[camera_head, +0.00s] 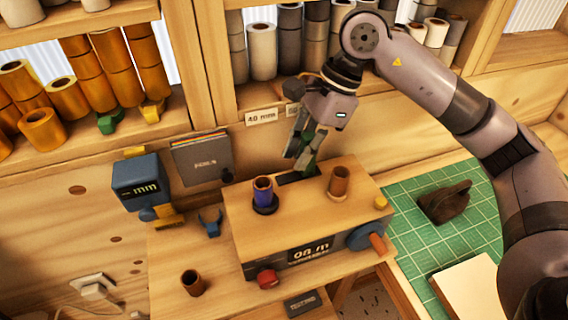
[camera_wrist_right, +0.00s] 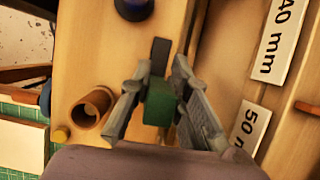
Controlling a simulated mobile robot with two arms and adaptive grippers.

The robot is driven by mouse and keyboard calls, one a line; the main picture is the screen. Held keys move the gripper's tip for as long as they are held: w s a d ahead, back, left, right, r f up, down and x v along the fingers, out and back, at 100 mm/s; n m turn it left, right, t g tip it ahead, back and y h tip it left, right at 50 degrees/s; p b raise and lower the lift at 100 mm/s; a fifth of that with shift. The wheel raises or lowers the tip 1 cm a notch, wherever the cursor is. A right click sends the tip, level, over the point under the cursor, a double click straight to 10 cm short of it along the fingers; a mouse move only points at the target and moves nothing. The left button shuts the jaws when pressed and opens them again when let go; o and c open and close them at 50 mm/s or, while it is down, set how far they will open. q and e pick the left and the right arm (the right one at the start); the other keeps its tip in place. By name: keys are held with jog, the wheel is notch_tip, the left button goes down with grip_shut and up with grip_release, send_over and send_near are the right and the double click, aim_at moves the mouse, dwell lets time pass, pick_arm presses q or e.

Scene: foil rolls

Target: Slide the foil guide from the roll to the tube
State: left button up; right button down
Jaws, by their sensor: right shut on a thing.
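My right gripper (camera_head: 303,150) is shut on a green foil guide (camera_head: 306,162), just above the back edge of the wooden winding machine (camera_head: 300,222). In the right wrist view the green guide (camera_wrist_right: 160,102) sits between the two fingers, close to a dark slot or strip (camera_wrist_right: 159,55) on the machine top. The blue foil roll (camera_head: 263,192) stands upright on a dark base at the machine's left. The brown tube (camera_head: 339,182) stands upright at its right, and it also shows in the right wrist view (camera_wrist_right: 91,107). My left gripper is not in view.
A blue crank wheel (camera_head: 364,237) and a red knob (camera_head: 267,278) stick out of the machine's front. A blue display box (camera_head: 136,178) stands at left. A dark glove-like object (camera_head: 446,202) lies on the green cutting mat (camera_head: 415,236). Shelves of rolls line the back.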

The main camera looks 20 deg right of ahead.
jog(key=shift+d+f, duration=0.1)
jog(key=shift+d, duration=0.35)
jog(key=shift+a, duration=0.1)
jog(key=c, duration=1.5)
grip_release()
jog(key=shift+d, duration=0.25)
jog(key=shift+a, duration=0.15)
jog(key=v, duration=1.2)
